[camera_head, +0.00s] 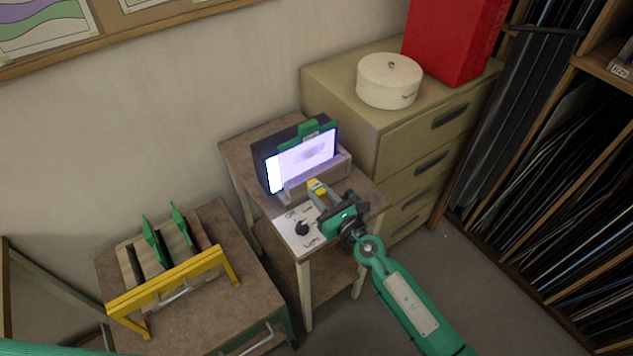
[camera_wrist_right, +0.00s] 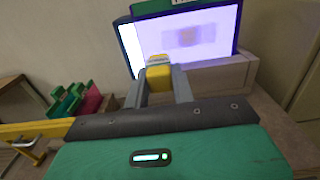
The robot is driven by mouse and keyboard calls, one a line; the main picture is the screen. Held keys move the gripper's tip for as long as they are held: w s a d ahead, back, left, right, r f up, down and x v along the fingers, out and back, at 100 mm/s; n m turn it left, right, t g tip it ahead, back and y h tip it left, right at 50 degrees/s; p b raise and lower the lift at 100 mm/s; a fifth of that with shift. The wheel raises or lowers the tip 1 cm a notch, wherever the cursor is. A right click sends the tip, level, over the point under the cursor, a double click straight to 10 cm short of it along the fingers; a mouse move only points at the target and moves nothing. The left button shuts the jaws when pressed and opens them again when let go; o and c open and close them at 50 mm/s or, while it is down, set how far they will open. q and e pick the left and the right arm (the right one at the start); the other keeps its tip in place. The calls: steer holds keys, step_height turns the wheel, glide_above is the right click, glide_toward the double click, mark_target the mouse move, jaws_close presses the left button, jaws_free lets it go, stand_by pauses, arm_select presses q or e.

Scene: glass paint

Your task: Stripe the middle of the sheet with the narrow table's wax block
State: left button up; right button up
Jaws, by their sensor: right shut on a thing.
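The sheet (camera_head: 306,157) is a pale, brightly lit panel with a faint blurred purple patch near its middle. It stands upright on the narrow table (camera_head: 245,152), with a green clip on its top edge. It also fills the top of the right wrist view (camera_wrist_right: 208,35). My right gripper (camera_head: 323,194) is shut on the yellow wax block (camera_head: 316,187), which shows pale at its far end. In the right wrist view the block (camera_wrist_right: 159,76) sits between the fingers, in front of the sheet's lower left part. I cannot tell whether it touches. My left gripper is out of view.
A control panel with a black knob (camera_head: 302,228) lies at the narrow table's front. A yellow-handled rack with green-handled pieces (camera_head: 152,238) stands on the cart at left. A drawer cabinet (camera_head: 340,98) stands close on the right, carrying a round white tin (camera_head: 388,82) and a red box (camera_head: 452,38).

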mark_target(312, 184)
steer(key=shift+w+a, duration=0.1)
steer(key=shift+w, duration=0.05)
steer(key=x, duration=0.4)
steer(key=shift+w, duration=0.15)
steer(key=shift+b+x, duration=0.4)
steer(key=shift+x, duration=0.85)
steer(key=shift+x, duration=0.95)
